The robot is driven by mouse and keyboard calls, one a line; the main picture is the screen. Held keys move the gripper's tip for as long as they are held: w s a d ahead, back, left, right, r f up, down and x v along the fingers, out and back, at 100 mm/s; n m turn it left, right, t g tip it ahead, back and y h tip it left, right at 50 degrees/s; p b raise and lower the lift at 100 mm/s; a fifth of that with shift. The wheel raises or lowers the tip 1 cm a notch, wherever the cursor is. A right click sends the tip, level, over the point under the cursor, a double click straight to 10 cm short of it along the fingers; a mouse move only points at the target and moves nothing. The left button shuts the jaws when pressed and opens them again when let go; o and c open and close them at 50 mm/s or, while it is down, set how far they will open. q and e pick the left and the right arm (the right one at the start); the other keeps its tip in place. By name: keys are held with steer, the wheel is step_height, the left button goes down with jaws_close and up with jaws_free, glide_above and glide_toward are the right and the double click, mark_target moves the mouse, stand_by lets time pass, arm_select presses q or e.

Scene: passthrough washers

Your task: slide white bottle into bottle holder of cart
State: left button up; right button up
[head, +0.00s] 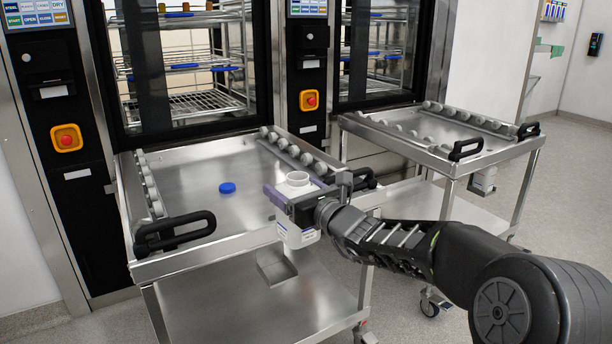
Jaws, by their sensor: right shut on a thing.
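The white bottle (299,236) is open at the top and upright. My right gripper (290,195) is shut on it near its neck, with the arm coming in from the right. The bottle is at the front edge of the left cart (205,205). The bottle holder (275,268) is a small metal bracket on the cart's front, just below and slightly left of the bottle. From this angle I cannot tell whether the bottle's base touches or enters it. My left gripper is not in view.
Washers with glass doors (180,70) stand behind. The left cart's lower shelf (255,315) is bare.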

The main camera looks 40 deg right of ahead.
steer(key=a+f+n+y, duration=0.1)
steer(key=a+f+y, duration=0.1)
steer(key=a+f, duration=0.2)
steer(key=s+a+f+n+y, duration=0.1)
steer(key=a+f, duration=0.4)
steer(key=a, duration=0.6)
steer(key=a+f+n+y, duration=0.1)
steer(key=a+f+y, duration=0.1)
steer(key=a+f, duration=0.3)
steer(key=a, duration=0.3)
steer(key=shift+s+f+n+g+y, duration=0.15)
steer(key=shift+s+n+g+y, duration=0.15)
steer(key=shift+s+n+g, duration=0.1)
